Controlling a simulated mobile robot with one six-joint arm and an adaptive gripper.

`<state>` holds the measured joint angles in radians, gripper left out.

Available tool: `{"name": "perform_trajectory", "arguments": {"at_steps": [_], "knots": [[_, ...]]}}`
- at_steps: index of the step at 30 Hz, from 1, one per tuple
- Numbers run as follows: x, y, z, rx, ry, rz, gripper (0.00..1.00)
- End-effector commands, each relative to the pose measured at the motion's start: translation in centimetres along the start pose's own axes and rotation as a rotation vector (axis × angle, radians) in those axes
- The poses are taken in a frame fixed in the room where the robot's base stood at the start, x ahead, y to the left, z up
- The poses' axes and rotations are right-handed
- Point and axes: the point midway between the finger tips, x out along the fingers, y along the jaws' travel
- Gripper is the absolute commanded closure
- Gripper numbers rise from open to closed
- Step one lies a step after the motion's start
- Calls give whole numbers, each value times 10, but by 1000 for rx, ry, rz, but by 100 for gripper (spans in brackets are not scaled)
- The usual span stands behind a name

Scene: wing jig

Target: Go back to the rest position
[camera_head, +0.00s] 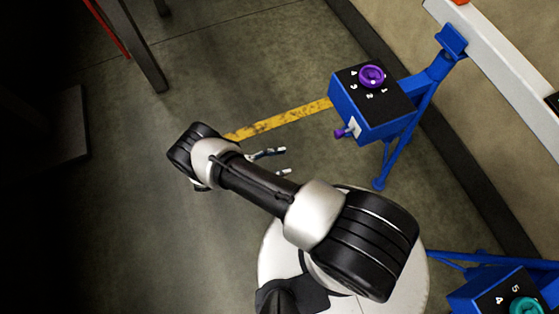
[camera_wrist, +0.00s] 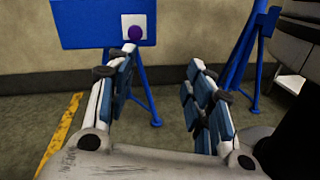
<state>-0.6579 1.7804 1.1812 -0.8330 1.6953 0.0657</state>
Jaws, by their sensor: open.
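My gripper (camera_head: 282,162) is in the middle of the head view, with my arm reaching left above the floor. Its fingers point toward the blue box side. In the wrist view my gripper (camera_wrist: 160,75) is open, its two fingers spread with nothing between them. A blue box (camera_head: 368,124) with a black numbered top and a purple knob (camera_head: 372,76) stands to the right of my gripper, apart from it. A small purple knob (camera_head: 341,132) on a white plate is on its side. In the wrist view the blue box (camera_wrist: 85,25) is beyond the left finger.
Another blue box (camera_head: 490,291) with a teal knob (camera_head: 526,308) stands at the lower right. Blue struts (camera_head: 415,112) join the first box to a pale rail (camera_head: 492,47) by the wall. A yellow stripe (camera_head: 285,121) crosses the floor. The floor at left is mostly clear.

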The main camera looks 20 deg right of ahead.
Motion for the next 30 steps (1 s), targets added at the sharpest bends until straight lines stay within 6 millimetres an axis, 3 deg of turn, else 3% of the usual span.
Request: {"name": "perform_trajectory", "arguments": {"at_steps": [17,23,30], "knots": [[-4,8,8,12,20,-22,52],[-18,45,58,84,144,-168,52],[-22,84,146,212,346,-392,52]]}}
